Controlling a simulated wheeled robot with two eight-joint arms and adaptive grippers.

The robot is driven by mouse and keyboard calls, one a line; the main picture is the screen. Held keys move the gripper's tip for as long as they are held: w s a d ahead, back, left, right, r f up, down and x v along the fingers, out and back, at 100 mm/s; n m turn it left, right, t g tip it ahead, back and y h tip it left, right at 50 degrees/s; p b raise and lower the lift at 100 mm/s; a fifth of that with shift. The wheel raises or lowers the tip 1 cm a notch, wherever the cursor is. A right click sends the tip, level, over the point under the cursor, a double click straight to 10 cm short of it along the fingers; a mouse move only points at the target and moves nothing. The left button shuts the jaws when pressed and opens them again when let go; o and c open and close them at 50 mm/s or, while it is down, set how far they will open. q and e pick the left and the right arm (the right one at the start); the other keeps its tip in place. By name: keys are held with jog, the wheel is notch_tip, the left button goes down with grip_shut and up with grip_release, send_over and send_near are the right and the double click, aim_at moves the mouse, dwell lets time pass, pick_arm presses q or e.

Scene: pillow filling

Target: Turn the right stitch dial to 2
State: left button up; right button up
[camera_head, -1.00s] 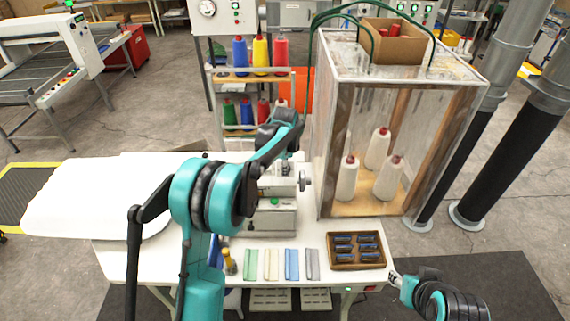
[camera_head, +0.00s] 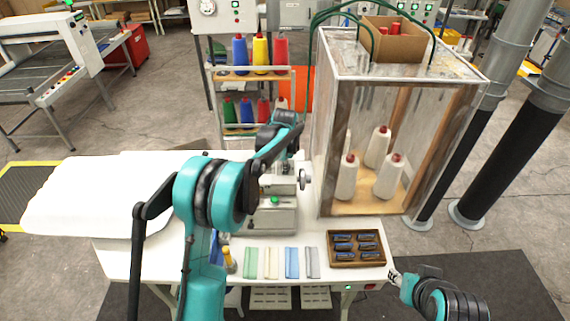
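The sewing machine (camera_head: 272,218) stands on the white table, with a round handwheel (camera_head: 305,180) on its right side and a green button on its base. My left arm reaches across in front of it, and its wrist end is at the top of the machine. The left gripper's fingers are hidden behind the arm. The stitch dials cannot be made out; the arm covers much of the machine's upper part.
A large white pillow cover (camera_head: 95,195) lies on the left. Green, cream, blue and grey strips lie along the front, beside a wooden tray (camera_head: 357,262) of dark blue items. A clear-walled cabinet (camera_head: 398,130) with white thread cones stands at the back right. A thread rack stands behind.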

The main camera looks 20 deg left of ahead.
pick_arm(q)
jog(key=n+b, duration=0.2)
jog(key=n, duration=0.1)
jog(key=shift+f, duration=0.1)
jog(key=n+b, duration=0.1)
jog(key=n, duration=0.3)
jog(key=shift+b, duration=0.35)
jog(key=n+b, duration=0.1)
jog(key=n, duration=0.3)
jog(key=shift+s+t, duration=0.1)
jog(key=shift+t, duration=0.2)
jog(key=shift+n+b, duration=0.65)
jog(key=shift+n, duration=1.45)
jog(key=o, duration=1.2)
jog(key=shift+c, duration=0.2)
